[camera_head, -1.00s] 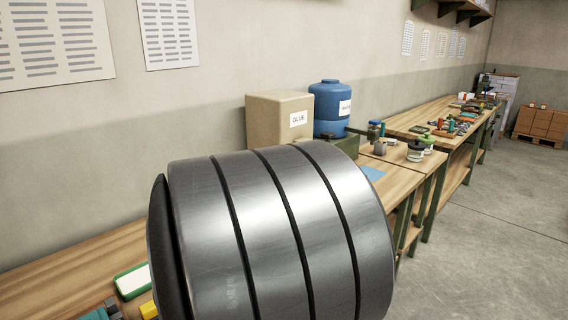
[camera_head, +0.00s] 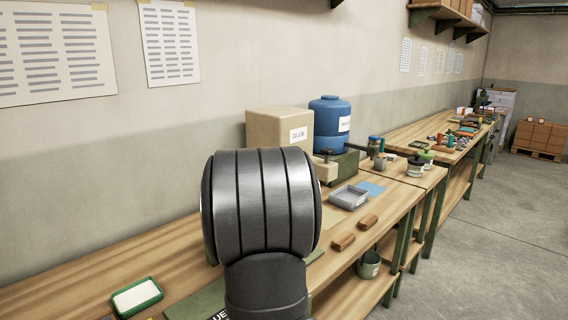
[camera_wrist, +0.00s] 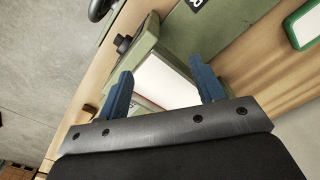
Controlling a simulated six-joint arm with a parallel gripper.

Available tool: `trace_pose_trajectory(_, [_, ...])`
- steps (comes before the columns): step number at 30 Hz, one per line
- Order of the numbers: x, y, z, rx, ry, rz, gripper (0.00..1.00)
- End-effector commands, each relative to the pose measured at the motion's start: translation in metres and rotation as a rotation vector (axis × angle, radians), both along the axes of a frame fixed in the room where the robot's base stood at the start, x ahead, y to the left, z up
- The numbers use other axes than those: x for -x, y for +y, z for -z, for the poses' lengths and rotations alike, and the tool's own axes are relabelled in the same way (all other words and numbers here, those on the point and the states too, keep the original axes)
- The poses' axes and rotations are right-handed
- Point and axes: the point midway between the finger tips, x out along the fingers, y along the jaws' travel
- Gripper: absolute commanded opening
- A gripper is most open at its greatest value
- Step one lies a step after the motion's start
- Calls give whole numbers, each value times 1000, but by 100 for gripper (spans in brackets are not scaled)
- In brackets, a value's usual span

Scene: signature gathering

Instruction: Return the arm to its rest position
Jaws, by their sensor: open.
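My gripper (camera_wrist: 164,92) shows in the wrist view with its two blue fingers spread wide apart and nothing between them. It hangs above the bench, over a green device with a white surface (camera_wrist: 165,77); I cannot tell the height. In the head view my grey and black arm link (camera_head: 262,205) fills the middle and hides part of the bench. The gripper itself does not show in the head view.
The wooden bench (camera_head: 185,245) runs along the wall. A green-framed white pad (camera_head: 137,297), a grey tray (camera_head: 348,197), two brown blocks (camera_head: 343,242), a tan glue box (camera_head: 280,128) and a blue jug (camera_head: 330,125) stand on it. Clear floor lies right.

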Motion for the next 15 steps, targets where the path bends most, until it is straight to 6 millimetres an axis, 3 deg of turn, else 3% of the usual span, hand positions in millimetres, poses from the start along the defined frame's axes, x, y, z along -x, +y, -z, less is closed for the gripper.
trace_pose_trajectory(11, [-57, -50, -16, 0, -1, 81, 62])
trace_pose_trajectory(15, [-78, -66, -12, 0, 2, 109, 62])
